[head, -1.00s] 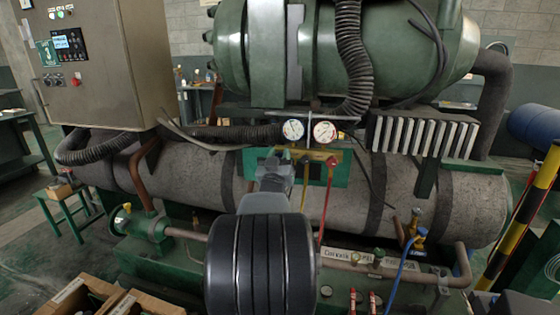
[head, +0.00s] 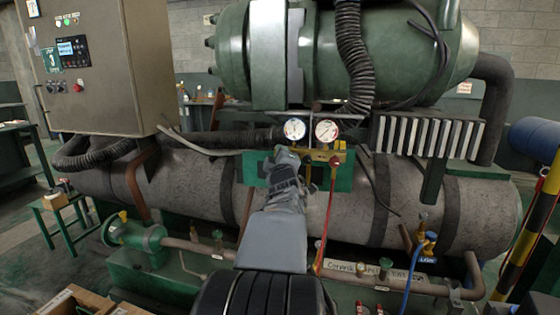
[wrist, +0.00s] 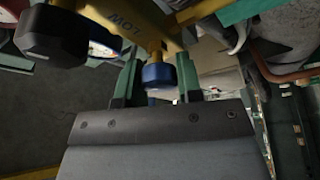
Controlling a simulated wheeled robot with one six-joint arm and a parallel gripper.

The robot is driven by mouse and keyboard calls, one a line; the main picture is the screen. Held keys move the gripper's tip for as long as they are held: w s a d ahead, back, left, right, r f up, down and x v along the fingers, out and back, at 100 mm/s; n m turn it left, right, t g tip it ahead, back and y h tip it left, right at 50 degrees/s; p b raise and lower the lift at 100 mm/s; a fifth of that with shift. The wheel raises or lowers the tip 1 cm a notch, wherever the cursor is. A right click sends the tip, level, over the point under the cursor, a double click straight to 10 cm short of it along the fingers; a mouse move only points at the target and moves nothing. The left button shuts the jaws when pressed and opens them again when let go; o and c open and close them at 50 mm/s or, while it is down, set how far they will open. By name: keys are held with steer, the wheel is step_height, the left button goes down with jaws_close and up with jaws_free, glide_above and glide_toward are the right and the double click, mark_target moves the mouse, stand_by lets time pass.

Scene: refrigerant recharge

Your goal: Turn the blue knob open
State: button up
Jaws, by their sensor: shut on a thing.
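The blue knob (wrist: 159,75) sits on a stem under the yellow manifold (wrist: 128,22) marked "LOW" in the wrist view. My gripper (wrist: 157,80) has its two green fingers on either side of the knob and is shut on it. In the head view my gripper (head: 287,156) is at the left end of the manifold (head: 320,156), below the left gauge (head: 294,130), and hides the blue knob. A red knob (head: 335,161) shows on the manifold's right side.
A second gauge (head: 326,131) stands beside the left one. A red hose (head: 327,215) hangs from the manifold. The grey insulated cylinder (head: 350,200) lies behind. A blue valve (head: 430,241) is at lower right; a control cabinet (head: 110,60) stands left.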

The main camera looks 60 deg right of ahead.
steer(key=n+y+p, duration=0.1)
steer(key=n, duration=0.2)
steer(key=shift+r+n+y, duration=0.1)
steer(key=shift+n+y, duration=0.2)
steer(key=shift+n, duration=0.1)
steer(key=shift+n+g+y+p, duration=0.6)
steer(key=shift+n+p, duration=0.55)
steer(key=shift+n, duration=0.55)
steer(key=o, duration=0.9)
steer(key=shift+f, duration=0.2)
steer(key=shift+p+v, duration=2.15)
steer(key=shift+v, duration=4.75)
